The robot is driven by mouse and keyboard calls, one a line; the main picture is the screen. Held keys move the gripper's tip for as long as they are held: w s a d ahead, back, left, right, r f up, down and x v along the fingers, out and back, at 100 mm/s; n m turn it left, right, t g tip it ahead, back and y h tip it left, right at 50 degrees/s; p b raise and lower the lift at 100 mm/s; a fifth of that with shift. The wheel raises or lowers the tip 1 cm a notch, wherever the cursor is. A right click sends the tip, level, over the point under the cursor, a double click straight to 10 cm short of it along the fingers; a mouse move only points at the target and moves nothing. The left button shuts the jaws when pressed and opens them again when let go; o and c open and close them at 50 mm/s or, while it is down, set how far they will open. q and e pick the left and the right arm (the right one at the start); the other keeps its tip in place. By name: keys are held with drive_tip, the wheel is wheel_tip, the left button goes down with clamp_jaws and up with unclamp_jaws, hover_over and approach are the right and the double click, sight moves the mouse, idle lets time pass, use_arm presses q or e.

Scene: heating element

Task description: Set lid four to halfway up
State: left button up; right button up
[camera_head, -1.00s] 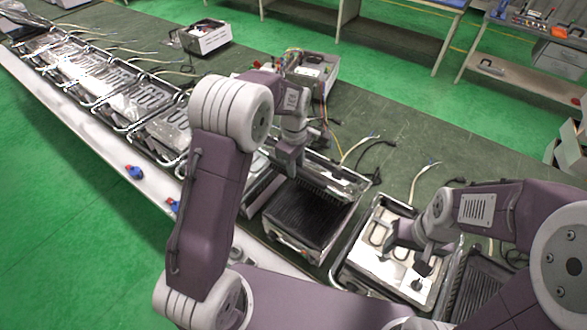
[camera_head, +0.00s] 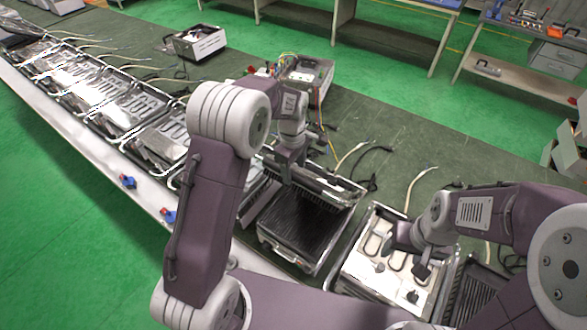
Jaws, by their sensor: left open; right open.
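A grill unit with a black ribbed lower plate (camera_head: 300,222) stands in the middle of the bench. Its lid (camera_head: 325,186) is partly raised at the back, ribbed side facing down and forward. My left gripper (camera_head: 288,172) is open at the lid's left part, its fingers by the lid edge; whether they touch cannot be told. My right gripper (camera_head: 410,255) is open over the neighbouring unit with a light metal inside (camera_head: 372,272), to the right. No lid numbers are visible, so which one is four cannot be read.
Several units with heating elements (camera_head: 105,85) line the bench to the left. Another ribbed unit (camera_head: 470,290) is at the lower right, partly hidden by my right arm. Cables and an open box (camera_head: 305,75) lie behind. The bench's back strip (camera_head: 400,140) is mostly clear.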

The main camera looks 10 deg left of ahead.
use_arm(q)
drive_tip(key=shift+s+a+r, duration=0.2)
drive_tip(key=shift+s, duration=0.15)
drive_tip(key=shift+w+r, duration=0.1)
drive_tip(key=shift+w, duration=0.05)
drive_tip(key=r, duration=0.2)
drive_tip(key=r+b, duration=0.1)
drive_tip(key=r, duration=0.2)
drive_tip(key=s+r+b, duration=0.1)
drive_tip(key=r, duration=0.2)
drive_tip(key=shift+a, duration=0.1)
drive_tip(key=shift+r, duration=0.45)
drive_tip(key=shift+w, duration=0.15)
use_arm(e)
wheel_tip(320, 180, down, 2)
drive_tip(key=shift+s+a+f, duration=0.1)
drive_tip(key=shift+s+f, duration=0.05)
drive_tip(key=shift+f, duration=0.05)
drive_tip(key=shift+s, duration=0.1)
